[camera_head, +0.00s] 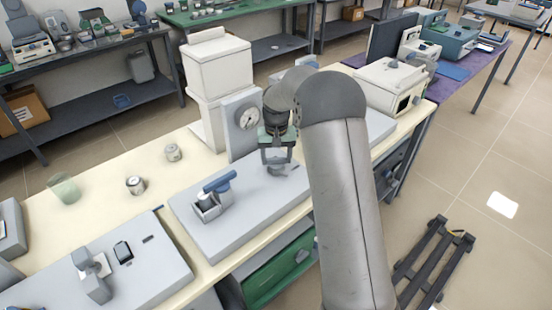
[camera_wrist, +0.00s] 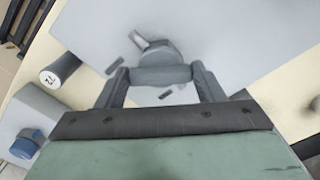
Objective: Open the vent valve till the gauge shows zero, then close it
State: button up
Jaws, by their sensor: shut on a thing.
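The pressure gauge (camera_head: 249,118) has a round white dial on an upright grey panel (camera_head: 234,145); its needle is too small to read. The vent valve appears to be the grey knob (camera_wrist: 158,58) with a short lever, on a flat grey plate; in the head view the knob (camera_head: 279,172) shows just below my jaws. My gripper (camera_head: 277,158) points down beside the gauge panel. In the wrist view, the fingers of my gripper (camera_wrist: 161,76) stand on both sides of the knob and are shut on it. The fingers partly hide the knob, so how far it is turned cannot be told.
A blue-handled metal fixture (camera_head: 208,205) stands left on the same base (camera_head: 245,225). A white furnace (camera_head: 218,80) stands behind the gauge panel. Two small jars (camera_head: 173,152) (camera_head: 136,186) and a glass beaker (camera_head: 64,189) stand on the cream bench. Bare bench lies between them.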

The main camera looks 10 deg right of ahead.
aim_at(277, 160)
jog(key=n, duration=0.3)
jog(key=shift+n, duration=0.3)
jog(key=shift+d+n, duration=0.1)
jog(key=shift+n, duration=1.6)
jog(key=o, duration=1)
notch_tip(277, 160, up, 18)
jog(key=shift+f+b, duration=0.25)
jog(key=shift+b, duration=0.25)
